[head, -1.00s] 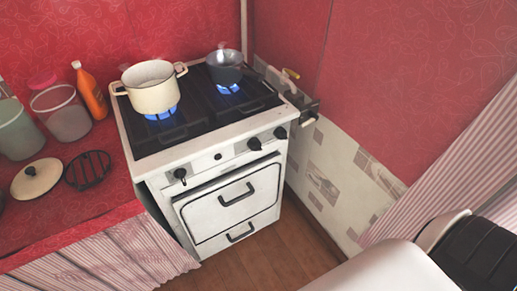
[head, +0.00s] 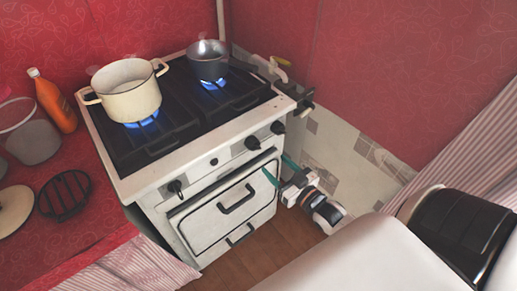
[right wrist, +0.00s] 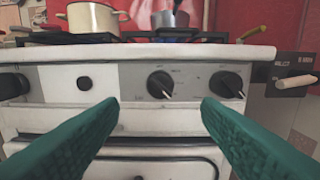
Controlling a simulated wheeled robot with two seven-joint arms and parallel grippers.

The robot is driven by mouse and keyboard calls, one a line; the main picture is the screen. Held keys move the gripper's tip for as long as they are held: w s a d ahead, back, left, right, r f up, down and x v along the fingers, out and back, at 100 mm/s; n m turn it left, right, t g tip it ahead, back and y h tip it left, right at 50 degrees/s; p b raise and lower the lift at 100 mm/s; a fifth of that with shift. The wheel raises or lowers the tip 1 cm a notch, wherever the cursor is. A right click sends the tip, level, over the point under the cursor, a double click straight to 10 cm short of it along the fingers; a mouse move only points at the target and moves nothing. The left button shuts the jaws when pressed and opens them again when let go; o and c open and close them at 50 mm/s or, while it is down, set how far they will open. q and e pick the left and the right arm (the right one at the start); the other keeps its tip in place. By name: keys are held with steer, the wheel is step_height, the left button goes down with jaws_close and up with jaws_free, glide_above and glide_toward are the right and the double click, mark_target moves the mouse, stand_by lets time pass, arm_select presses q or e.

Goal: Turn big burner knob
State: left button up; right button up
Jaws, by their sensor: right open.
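The white stove's front panel carries black knobs: a left knob (head: 175,187), a middle knob (head: 253,143) and a right knob (head: 278,127), plus a small round black button (head: 213,162). No label in these frames tells which is the big burner knob. My right gripper (head: 279,169) has its teal fingers open and empty, in front of the panel's right part. In the right wrist view the middle knob (right wrist: 160,85) sits between the fingertips, apart from them, with the right knob (right wrist: 226,84) beyond the right finger. My left gripper is not in view.
A cream pot (head: 128,95) and a small dark pan (head: 208,62) stand over lit blue flames. The oven door handle (head: 238,202) sticks out below the knobs. A lever (right wrist: 294,84) is at the right wall. An orange bottle (head: 55,103) stands on the red counter.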

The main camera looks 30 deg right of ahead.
mark_target(258, 149)
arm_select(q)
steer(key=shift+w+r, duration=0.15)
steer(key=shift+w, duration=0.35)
arm_select(e)
steer(key=w, duration=0.9)
steer(key=shift+a, duration=0.4)
steer(key=c, duration=1)
